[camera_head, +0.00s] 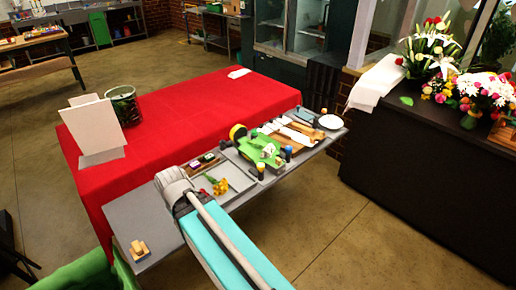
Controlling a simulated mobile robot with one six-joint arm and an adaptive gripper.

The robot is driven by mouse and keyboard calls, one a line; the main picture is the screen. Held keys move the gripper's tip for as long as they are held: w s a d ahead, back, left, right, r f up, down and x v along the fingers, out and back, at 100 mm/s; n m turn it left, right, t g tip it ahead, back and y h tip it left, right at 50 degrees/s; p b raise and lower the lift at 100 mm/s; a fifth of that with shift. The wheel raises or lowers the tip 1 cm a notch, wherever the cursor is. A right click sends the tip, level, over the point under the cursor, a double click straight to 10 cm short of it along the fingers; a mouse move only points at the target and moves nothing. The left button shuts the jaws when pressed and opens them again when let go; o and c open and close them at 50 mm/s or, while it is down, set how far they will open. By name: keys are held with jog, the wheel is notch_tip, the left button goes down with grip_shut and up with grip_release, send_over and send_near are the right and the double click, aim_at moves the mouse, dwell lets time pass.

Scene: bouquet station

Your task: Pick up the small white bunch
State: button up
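I cannot clearly make out a separate small white bunch. On the dark counter at the right, a bouquet with white lilies and red roses (432,45) stands at the back. Right of it is a fuller bouquet with white, pink and yellow flowers (488,88). A small yellow bunch (219,186) lies by a shallow tray (240,178) on the grey bench, close to my arm. My arm reaches up from the bottom edge over the bench. Its grey joint shows, but my gripper is not visible.
A red-covered table (180,116) holds a white card stand (93,128) and a green glass vase (124,105). The grey bench (140,212) carries a green tool (262,147), dark cylinders and a white plate (331,122). Floor between bench and dark counter (425,160) is clear.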

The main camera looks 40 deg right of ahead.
aim_at(258, 146)
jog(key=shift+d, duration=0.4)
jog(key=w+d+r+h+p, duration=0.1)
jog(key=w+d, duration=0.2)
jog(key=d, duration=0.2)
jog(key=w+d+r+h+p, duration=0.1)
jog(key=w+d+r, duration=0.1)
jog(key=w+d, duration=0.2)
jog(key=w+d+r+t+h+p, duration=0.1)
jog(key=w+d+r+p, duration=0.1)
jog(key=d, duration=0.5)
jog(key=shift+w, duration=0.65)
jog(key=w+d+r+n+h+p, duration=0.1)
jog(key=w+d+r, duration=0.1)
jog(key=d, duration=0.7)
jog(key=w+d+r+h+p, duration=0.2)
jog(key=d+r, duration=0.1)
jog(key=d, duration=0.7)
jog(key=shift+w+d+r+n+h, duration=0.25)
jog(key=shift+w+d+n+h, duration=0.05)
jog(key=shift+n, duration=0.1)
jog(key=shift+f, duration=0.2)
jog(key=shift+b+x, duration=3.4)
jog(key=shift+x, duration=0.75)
